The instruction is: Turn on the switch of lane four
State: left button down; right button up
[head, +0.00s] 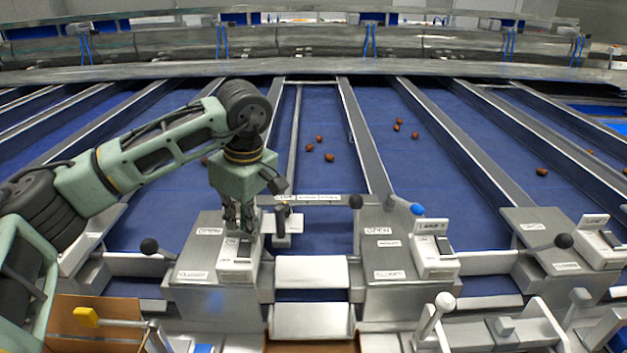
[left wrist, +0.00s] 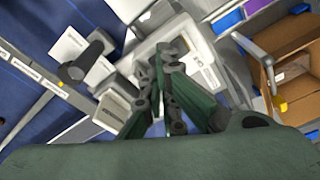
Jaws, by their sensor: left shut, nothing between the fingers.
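A white switch box (head: 237,268) stands on the grey metal housing between lanes, below my left gripper. My left gripper (head: 240,228) is shut and empty, pointing down, with its fingertips at the upper part of this switch box and covering its rocker. In the left wrist view the closed fingertips (left wrist: 165,52) lie over the white switch box (left wrist: 203,62); whether they touch it I cannot tell. Similar switch boxes stand to the right (head: 436,258) and far right (head: 603,250). The lane numbers are too small to read. My right gripper is out of view.
Blue lanes with several brown dates (head: 330,157) run back between grey dividers (head: 365,150). An open cardboard box (left wrist: 295,45) shows in the left wrist view.

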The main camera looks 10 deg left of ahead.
pick_arm(q)
jog(key=shift+f+b, duration=0.8)
jog(key=shift+f, duration=0.3)
dwell(0.7)
jog(key=shift+s, duration=0.1)
jog(key=shift+r+p, duration=0.7)
jog(key=shift+r, duration=0.2)
jog(key=shift+r+p, duration=1.75)
jog(key=shift+r, duration=0.9)
jog(key=shift+f, duration=0.15)
